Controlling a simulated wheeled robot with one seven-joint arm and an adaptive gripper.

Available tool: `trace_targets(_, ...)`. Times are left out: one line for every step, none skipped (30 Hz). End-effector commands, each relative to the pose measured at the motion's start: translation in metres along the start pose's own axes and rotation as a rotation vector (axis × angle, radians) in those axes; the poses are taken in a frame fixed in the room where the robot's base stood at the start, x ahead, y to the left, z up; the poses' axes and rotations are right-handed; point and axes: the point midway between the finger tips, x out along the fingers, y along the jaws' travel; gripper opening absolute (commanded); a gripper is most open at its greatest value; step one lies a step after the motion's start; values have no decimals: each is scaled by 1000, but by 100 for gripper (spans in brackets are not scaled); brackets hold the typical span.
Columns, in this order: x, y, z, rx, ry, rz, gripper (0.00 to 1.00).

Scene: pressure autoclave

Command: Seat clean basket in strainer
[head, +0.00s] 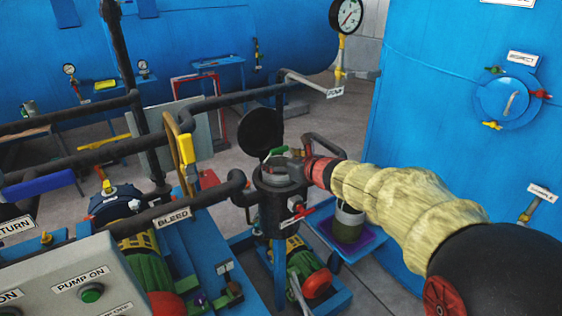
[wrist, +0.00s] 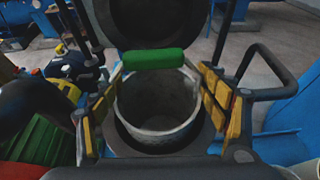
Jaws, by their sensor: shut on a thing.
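The clean basket (wrist: 158,128) is a grey round bucket with a green handle grip (wrist: 153,58). My gripper (wrist: 160,72) is shut on it, with a yellow-padded finger on each side and the green grip spanning the fingertips. The basket is over or partly inside the mouth of the dark strainer (head: 278,192), whose body surrounds it in the wrist view. In the head view the grey basket rim (head: 283,167) stands slightly above the strainer's top. I cannot tell how deep it sits. The strainer's round lid (head: 260,131) is swung open behind.
A second, dirty-looking basket (head: 348,226) stands on a purple tray (head: 362,246) right of the strainer. A dark bent bar (head: 325,143) rises right of the mouth. Pipes (head: 150,160) run at left. A red-handled valve (head: 298,214) is on the strainer's front.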

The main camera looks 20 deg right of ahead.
Motion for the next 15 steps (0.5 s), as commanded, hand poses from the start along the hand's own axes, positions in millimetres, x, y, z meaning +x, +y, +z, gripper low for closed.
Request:
trace_targets(0, 0, -1, 0, -2, 0, 16)
trace_targets(1, 0, -1, 0, -2, 0, 16)
trace_targets(1, 0, -2, -1, -2, 0, 16)
trace_targets(1, 0, -3, 0, -2, 0, 16)
trace_targets(2, 0, -3, 0, -2, 0, 16)
trace_targets(2, 0, -4, 0, -2, 0, 16)
trace_targets(2, 0, -5, 0, -2, 0, 16)
trace_targets(2, 0, -5, 0, -2, 0, 16)
trace_targets(3, 0, -6, -1, -2, 0, 16)
trace_targets(3, 0, -7, -1, -2, 0, 16)
trace_targets(3, 0, -7, 0, -2, 0, 16)
trace_targets(4, 0, -8, -1, -2, 0, 16)
trace_targets(4, 0, -9, 0, -2, 0, 16)
trace_targets(4, 0, -9, 0, -2, 0, 16)
trace_targets(4, 0, -10, -1, -2, 0, 16)
